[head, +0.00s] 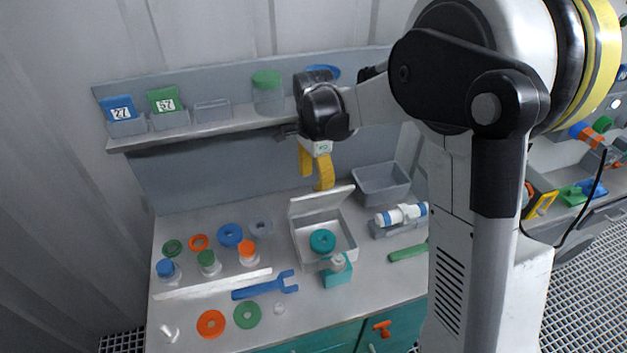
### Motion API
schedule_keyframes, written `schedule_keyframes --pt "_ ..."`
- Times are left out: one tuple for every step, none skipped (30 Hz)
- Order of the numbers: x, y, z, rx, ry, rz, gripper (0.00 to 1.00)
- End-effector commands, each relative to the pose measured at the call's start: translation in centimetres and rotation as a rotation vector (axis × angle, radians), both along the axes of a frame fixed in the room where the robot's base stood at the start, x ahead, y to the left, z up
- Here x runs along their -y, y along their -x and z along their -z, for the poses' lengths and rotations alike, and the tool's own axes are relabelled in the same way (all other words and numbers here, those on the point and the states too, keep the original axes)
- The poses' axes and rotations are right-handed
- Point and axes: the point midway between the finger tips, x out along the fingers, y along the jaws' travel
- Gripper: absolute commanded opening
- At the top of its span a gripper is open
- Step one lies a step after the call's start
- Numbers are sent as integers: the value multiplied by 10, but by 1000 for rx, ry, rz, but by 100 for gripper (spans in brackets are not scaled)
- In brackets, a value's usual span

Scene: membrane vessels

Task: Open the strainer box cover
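The strainer box (349,243) is a pale open-topped box on the workbench. Its cover (318,201) stands raised and tilted at the box's back edge, so the inside shows. A teal ring (322,241) lies inside. My gripper (315,182) has yellow fingers pointing down, just above and behind the raised cover. The fingers are spread with a gap between them and nothing visible in it. I cannot tell whether a fingertip touches the cover.
A teal block with a grey knob (338,277) stands at the box's front. A grey bin (383,184) and a white-blue cartridge (401,214) are to the right. A blue wrench (263,288), rings and capped bottles lie left. A shelf (195,132) runs behind my gripper.

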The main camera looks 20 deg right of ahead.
Motion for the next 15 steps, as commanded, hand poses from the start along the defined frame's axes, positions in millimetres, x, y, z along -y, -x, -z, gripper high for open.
schedule_keyframes --pt "3 -2 2 7 5 2 46" --pt "3 -2 2 7 5 2 46" --pt "3 -2 1 7 6 2 46" --pt "3 -2 1 7 6 2 46" --pt "3 -2 1 7 6 2 46" --pt "3 -2 1 7 6 2 46" --pt "4 -2 1 7 6 2 46" --pt "4 -2 1 7 7 2 46" --pt "4 -2 1 7 7 2 46" --pt "4 -2 1 7 7 2 46" --pt "4 -2 1 7 7 2 46" --pt "4 -2 0 7 7 2 46" --pt "4 -2 0 7 7 2 46" --pt "4 -2 -1 8 8 2 46" --pt "4 -2 -4 8 8 2 46"
